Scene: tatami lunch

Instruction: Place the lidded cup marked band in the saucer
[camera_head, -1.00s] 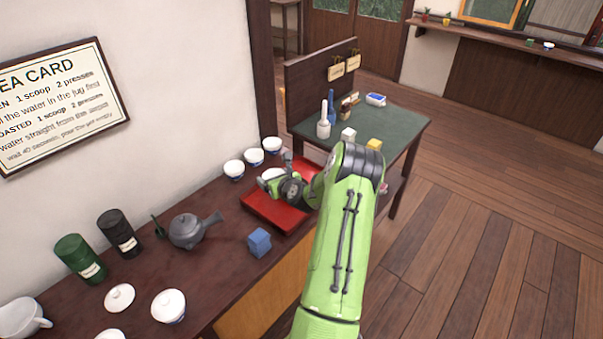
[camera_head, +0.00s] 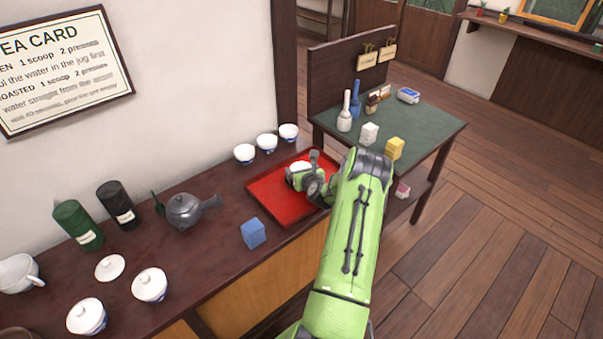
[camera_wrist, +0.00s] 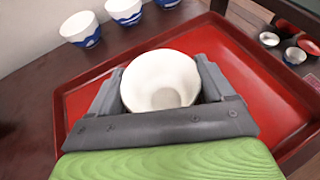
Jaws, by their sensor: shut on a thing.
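My gripper (camera_wrist: 160,95) is shut on a white cup (camera_wrist: 162,75) over the red tray (camera_wrist: 255,75). In the head view the gripper (camera_head: 305,178) and the cup (camera_head: 298,167) are over the tray (camera_head: 266,188). I cannot tell whether the cup touches the tray. Two white lidded cups (camera_head: 150,285) (camera_head: 87,317) stand at the near left; their markings are not readable. A loose white lid (camera_head: 110,267) lies beside them. I cannot identify a saucer.
White-and-blue cups (camera_head: 266,144) stand in a row behind the tray. A grey teapot (camera_head: 184,210), a blue block (camera_head: 253,234) and two canisters (camera_head: 78,226) (camera_head: 115,205) are on the counter. A green-topped table (camera_head: 435,125) at the right holds bottles and small boxes.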

